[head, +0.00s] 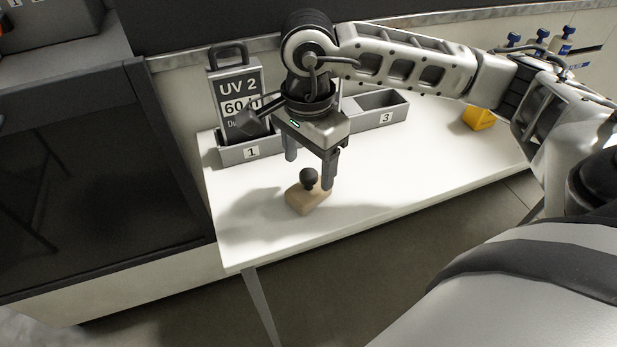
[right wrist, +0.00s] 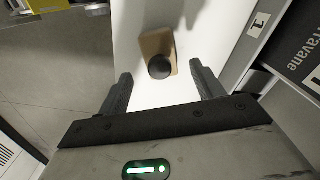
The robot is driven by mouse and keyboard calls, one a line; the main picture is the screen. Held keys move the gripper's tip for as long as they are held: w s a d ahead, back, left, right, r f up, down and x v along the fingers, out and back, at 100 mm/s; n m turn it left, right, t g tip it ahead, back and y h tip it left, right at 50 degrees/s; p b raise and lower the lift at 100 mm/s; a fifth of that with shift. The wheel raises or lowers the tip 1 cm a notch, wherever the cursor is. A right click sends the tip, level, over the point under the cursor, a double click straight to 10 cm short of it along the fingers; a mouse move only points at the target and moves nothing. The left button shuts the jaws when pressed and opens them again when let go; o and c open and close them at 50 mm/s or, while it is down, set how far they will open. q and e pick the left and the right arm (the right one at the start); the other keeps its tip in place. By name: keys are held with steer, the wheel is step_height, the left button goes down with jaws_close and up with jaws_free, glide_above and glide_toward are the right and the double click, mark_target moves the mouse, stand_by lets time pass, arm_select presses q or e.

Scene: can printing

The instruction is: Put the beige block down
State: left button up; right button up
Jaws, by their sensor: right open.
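The beige block (head: 308,198) with a round black knob on top rests on the white table (head: 400,165), near its front left part. In the right wrist view the block (right wrist: 154,42) lies beyond the fingertips, with its dark knob roughly between their lines. My right gripper (head: 310,170) points down just above and behind the block. In the right wrist view its two fingers (right wrist: 160,80) are spread apart with nothing between them. The block's underside is hidden. My left gripper does not show in either view.
A grey bin marked 1 (head: 252,153) holds a "UV 2" sign (head: 238,85) at the table's back left. A bin marked 3 (head: 385,118) stands at the back. A yellow block (head: 478,118) sits at the right. A dark cabinet (head: 90,180) borders the table's left. The table's front middle is clear.

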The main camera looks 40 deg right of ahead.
mark_target(308, 173)
step_height(308, 173, up, 6)
steer(key=shift+r, duration=0.4)
stand_by(0.4)
